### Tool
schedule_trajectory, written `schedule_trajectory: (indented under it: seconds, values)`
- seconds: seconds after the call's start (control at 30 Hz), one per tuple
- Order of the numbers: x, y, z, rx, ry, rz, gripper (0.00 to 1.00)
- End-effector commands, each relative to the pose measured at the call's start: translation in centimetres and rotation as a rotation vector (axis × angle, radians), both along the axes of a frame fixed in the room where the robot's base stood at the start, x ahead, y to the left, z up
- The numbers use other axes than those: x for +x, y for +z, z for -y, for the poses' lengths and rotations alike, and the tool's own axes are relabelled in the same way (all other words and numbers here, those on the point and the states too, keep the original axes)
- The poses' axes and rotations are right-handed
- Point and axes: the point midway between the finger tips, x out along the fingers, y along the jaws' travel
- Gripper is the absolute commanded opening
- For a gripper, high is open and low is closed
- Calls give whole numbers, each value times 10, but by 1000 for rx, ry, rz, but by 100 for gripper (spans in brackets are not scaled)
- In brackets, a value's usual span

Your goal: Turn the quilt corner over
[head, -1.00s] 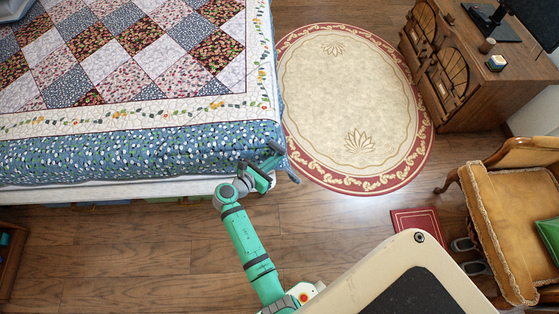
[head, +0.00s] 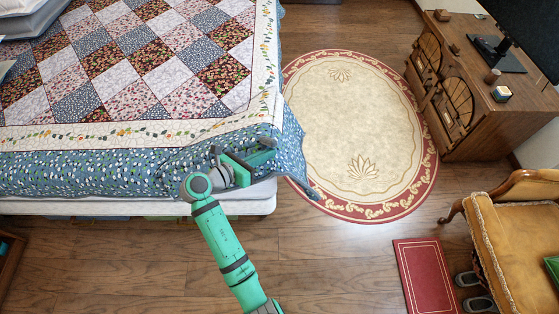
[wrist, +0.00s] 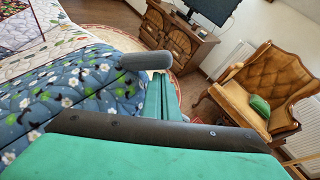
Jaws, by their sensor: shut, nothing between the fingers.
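The quilt (head: 150,75) covers the bed, patchwork in the middle with a cream flowered band and a blue floral border. Its near right corner (head: 289,150) hangs past the bed's edge, with a pointed flap reaching down over the rug. My gripper (head: 257,152) is shut and empty at this corner, against or just over the blue border; I cannot tell if it touches. In the wrist view the blue border (wrist: 70,95) lies left of and beneath the gripper's dark and green parts. The pale mattress side (head: 235,202) shows below the quilt's near edge.
An oval red-bordered rug (head: 360,125) lies right of the bed. A wooden cabinet (head: 480,115) with a monitor stands beyond it. A tan armchair (head: 515,225) and a small red mat (head: 427,272) are at lower right. The wooden floor (head: 130,260) before the bed is clear.

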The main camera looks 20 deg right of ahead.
Motion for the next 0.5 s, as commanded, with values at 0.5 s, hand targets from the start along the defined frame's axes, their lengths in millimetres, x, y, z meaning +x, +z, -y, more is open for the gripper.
schedule_trajectory:
  seconds: [0.5]
  values:
    - [3,6,-8,-1,11,1,0]
